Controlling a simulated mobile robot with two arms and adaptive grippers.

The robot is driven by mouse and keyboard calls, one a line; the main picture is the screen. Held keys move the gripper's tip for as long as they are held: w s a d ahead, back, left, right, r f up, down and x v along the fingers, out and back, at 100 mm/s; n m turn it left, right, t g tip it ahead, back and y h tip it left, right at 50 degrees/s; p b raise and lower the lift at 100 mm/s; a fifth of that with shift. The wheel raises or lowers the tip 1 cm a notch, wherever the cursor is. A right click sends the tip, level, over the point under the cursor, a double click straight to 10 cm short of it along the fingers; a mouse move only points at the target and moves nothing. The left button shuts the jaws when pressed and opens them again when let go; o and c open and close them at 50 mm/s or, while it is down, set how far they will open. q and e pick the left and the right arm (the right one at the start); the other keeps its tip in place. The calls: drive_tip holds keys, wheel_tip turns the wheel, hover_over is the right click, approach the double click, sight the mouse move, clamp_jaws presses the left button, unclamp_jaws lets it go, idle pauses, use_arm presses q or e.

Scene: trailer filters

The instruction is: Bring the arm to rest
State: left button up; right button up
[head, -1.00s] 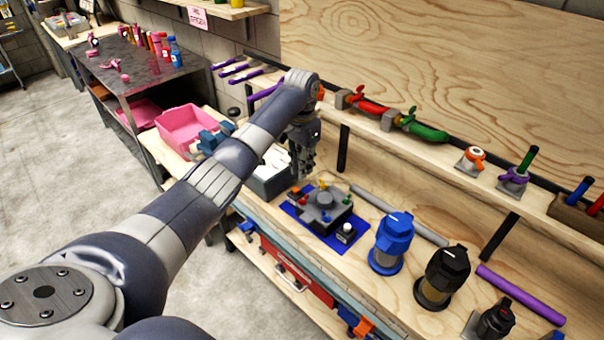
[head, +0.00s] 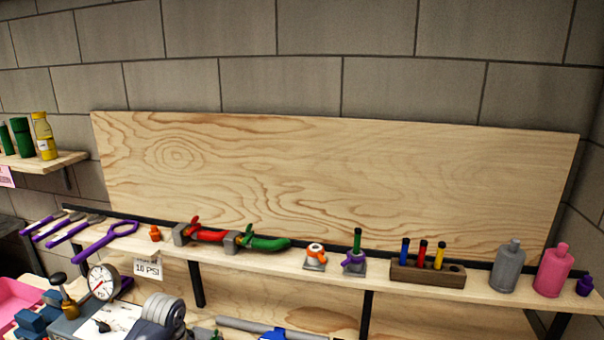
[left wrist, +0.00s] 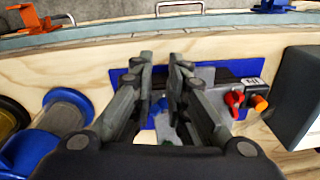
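My left gripper (left wrist: 162,72) shows in the left wrist view with its two fingers a little apart. I see nothing held between them. Behind the fingers is a blue mat (left wrist: 208,69) with a grey device, partly hidden by the gripper. A red knob (left wrist: 234,100) and an orange knob (left wrist: 260,103) show to the right of the fingers. Neither arm is in the head view now, and my right gripper is in no view.
A blue canister (left wrist: 62,112) lies left of my gripper and a grey box (left wrist: 302,95) right of it. The head view shows a wall shelf (head: 330,272) with valves, bottles and a peg block (head: 428,274). A pressure gauge (head: 103,282) stands below it.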

use_arm(q)
drive_tip(key=s+d+f+t, duration=0.1)
drive_tip(key=s+d+f, duration=0.25)
drive_tip(key=s, duration=0.45)
drive_tip(key=s+d+f, duration=0.2)
drive_tip(key=s+d, duration=0.2)
drive_tip(key=s, duration=0.3)
drive_tip(key=s+r+n+t, duration=0.1)
drive_tip(key=s+r, duration=0.2)
drive_tip(key=s, duration=0.4)
drive_tip(key=s+r+n+t, duration=0.1)
drive_tip(key=s+r, duration=0.2)
drive_tip(key=s, duration=0.5)
wheel_tip(320, 180, down, 28)
drive_tip(key=g+b, duration=0.1)
drive_tip(key=b, duration=0.1)
drive_tip(key=s+a+f+g+b, duration=0.1)
drive_tip(key=s+a+f, duration=0.2)
drive_tip(key=s+f, duration=1.5)
drive_tip(key=shift+f+g+b, duration=0.3)
